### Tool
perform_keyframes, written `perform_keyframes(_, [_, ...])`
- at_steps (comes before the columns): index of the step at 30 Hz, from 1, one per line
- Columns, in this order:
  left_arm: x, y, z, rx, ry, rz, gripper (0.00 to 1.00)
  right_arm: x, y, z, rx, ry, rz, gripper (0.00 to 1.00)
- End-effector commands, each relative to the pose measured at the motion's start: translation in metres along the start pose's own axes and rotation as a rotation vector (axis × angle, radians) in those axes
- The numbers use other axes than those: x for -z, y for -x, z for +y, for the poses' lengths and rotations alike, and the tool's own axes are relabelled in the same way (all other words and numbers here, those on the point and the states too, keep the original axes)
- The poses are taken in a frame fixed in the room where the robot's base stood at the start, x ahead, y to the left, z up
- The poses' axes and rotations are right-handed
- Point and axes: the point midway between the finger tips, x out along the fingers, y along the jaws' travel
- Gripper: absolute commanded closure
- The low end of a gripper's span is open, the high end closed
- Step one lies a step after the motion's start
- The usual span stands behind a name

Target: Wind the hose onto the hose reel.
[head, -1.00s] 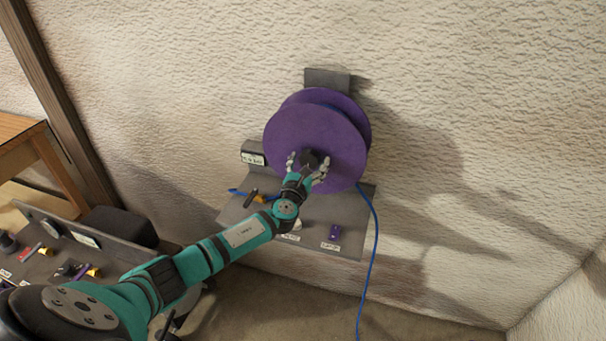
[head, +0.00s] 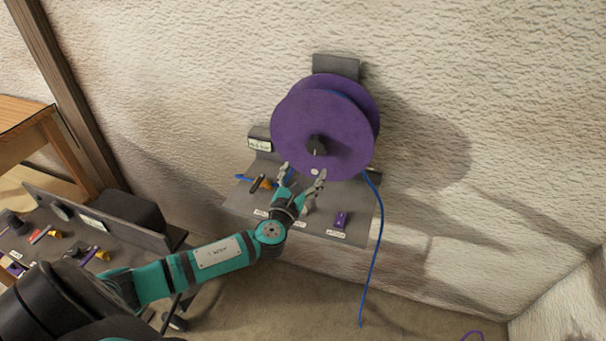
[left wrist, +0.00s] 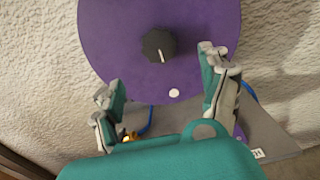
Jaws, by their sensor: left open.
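The purple hose reel (head: 300,125) is mounted on the wall, with a black knob (head: 317,145) at its centre and a small white disc on its face below the knob. It also fills the top of the left wrist view (left wrist: 190,60), with the knob (left wrist: 158,45) there. The blue hose (head: 375,250) hangs from the reel's lower right side down to the floor. My left gripper (head: 304,172) is open and empty, just below the knob, in front of the reel's lower edge; its fingers (left wrist: 165,90) are spread in the wrist view. My right gripper is not in view.
A grey shelf (head: 362,225) under the reel holds small labelled items, including a purple one (head: 341,219). A grey bench (head: 150,238) with loose parts stands at lower left, near a wooden table (head: 22,115). The floor at right is clear.

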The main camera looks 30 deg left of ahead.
Motion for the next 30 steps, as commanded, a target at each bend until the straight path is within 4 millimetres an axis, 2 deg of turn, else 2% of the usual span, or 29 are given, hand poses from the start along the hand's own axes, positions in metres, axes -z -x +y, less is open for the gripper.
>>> perform_keyframes(3, [0.005, 0.006, -0.009, -0.001, 0.095, 0.003, 0.21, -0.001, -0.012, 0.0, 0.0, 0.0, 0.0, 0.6])
perform_keyframes(7, [0.008, 0.029, -0.023, -0.021, 0.418, 0.003, 0.21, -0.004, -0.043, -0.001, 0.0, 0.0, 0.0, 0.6])
perform_keyframes(10, [0.003, 0.044, -0.019, -0.046, 0.639, -0.007, 0.21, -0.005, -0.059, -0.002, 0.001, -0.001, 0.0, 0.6])
perform_keyframes(14, [-0.007, 0.052, -0.011, -0.065, 0.779, -0.022, 0.21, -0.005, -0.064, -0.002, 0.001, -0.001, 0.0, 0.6])
perform_keyframes(17, [-0.011, 0.044, -0.009, -0.067, 0.791, -0.024, 0.21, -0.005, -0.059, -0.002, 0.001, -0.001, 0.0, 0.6])
perform_keyframes(20, [-0.013, 0.028, -0.008, -0.066, 0.789, -0.024, 0.21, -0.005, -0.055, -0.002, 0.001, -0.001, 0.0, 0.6])
perform_keyframes(30, [-0.011, -0.046, -0.003, -0.068, 0.787, -0.023, 0.21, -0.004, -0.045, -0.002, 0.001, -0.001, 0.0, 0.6])
